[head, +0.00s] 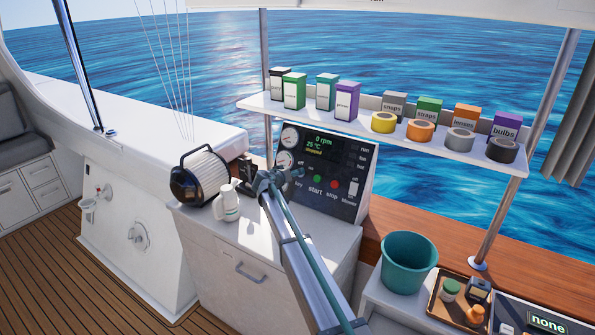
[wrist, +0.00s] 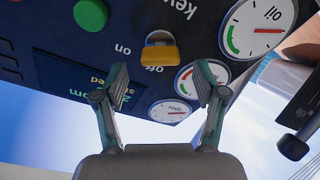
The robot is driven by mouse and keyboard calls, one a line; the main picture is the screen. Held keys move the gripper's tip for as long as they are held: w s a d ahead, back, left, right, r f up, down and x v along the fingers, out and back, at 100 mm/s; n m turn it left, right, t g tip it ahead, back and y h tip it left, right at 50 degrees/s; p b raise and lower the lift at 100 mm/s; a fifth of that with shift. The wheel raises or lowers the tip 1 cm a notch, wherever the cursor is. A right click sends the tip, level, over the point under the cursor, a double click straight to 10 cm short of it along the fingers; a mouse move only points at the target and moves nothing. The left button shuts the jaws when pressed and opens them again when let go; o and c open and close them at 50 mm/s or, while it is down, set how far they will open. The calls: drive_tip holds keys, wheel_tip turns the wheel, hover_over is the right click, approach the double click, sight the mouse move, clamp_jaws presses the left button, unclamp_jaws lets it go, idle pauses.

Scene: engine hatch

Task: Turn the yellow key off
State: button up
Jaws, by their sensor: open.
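The yellow key (wrist: 160,53) is on the dark control panel (head: 347,187), which appears upside down in the wrist view. The labels "on" and "off" show beside the key, and "key" is printed close by. The key's exact turn angle is hard to tell. My gripper (wrist: 160,82) is open, with one finger to either side of the key's line in the wrist view. The key shows beyond the fingertips with nothing gripped. In the head view my gripper (head: 280,178) is at the panel's left part and hides the key.
A green start button (head: 317,179) and a red stop button (head: 334,184) are right of my gripper. Gauges (head: 289,138) are above it. A ribbed filter (head: 203,176) and a white jug (head: 227,204) stand to the left. A shelf (head: 400,133) with boxes and tape rolls hangs above.

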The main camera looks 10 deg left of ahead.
drive_tip(key=shift+p+x, duration=0.55)
drive_tip(key=shift+x, duration=1.5)
